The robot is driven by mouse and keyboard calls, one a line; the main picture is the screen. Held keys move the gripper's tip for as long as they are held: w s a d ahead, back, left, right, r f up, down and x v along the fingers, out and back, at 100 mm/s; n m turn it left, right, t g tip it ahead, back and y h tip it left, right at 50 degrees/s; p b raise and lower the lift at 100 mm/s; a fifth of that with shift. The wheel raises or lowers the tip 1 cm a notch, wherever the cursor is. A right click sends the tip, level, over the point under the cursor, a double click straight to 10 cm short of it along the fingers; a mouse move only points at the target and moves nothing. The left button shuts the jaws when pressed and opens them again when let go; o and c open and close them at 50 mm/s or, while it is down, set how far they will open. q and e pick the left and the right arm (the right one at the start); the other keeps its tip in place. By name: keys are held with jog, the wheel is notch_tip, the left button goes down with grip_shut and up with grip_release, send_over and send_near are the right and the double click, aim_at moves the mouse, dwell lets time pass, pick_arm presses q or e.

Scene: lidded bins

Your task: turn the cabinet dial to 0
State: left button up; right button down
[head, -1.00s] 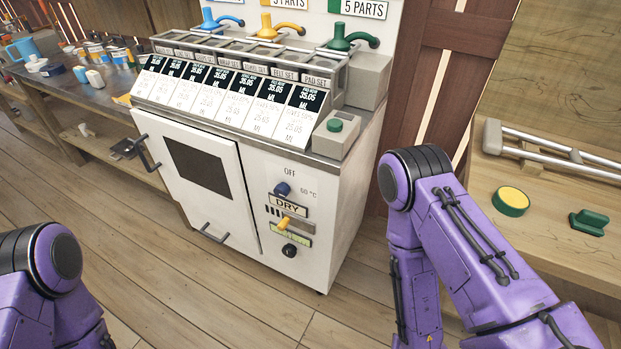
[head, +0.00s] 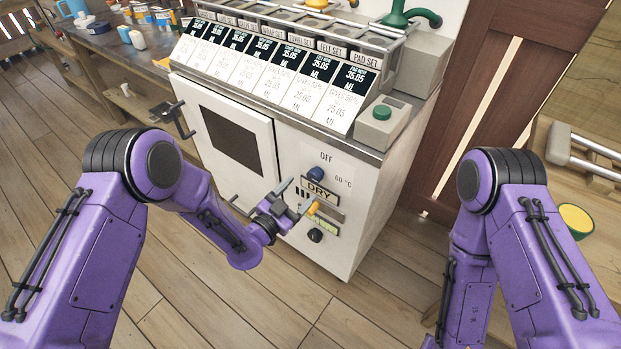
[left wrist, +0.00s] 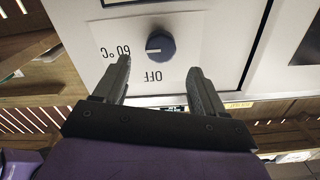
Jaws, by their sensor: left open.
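The dial (head: 316,174) is a dark blue round knob on the white cabinet's front, with OFF printed above it and 60 °C to its right. In the left wrist view the dial (left wrist: 160,45) appears upside down, and its pale mark points toward 60 °C. No 0 label shows. My left gripper (head: 299,195) is open and empty in front of the panel, just below the dial. In the left wrist view its fingers (left wrist: 160,82) are spread with the dial beyond the gap, apart from it. My right arm is at the right; its gripper is out of view.
Below the dial are a DRY label (head: 318,192), a yellow lever (head: 313,208) and a black knob (head: 315,236). A cabinet door (head: 235,140) with a handle is to the left. A grey box with a green button (head: 382,113) sits on the top edge.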

aim_at(311, 179)
pick_arm(q)
jog(key=x, duration=0.6)
jog(key=c, duration=1.1)
jog(key=shift+o, duration=0.2)
jog(key=shift+f, duration=0.1)
jog(key=n+b, duration=0.1)
jog(key=n, duration=0.3)
jog(key=shift+f+b, duration=0.1)
jog(key=shift+b, duration=0.2)
jog(key=n+b, duration=0.1)
jog(key=n, duration=0.3)
jog(key=shift+w+a+n, duration=0.1)
jog(key=shift+n, duration=0.2)
jog(key=n+b, duration=0.2)
jog(key=n, duration=0.3)
jog(key=shift+a+f, duration=0.1)
jog(key=shift+n+b, duration=0.6)
jog(key=shift+n, duration=1.5)
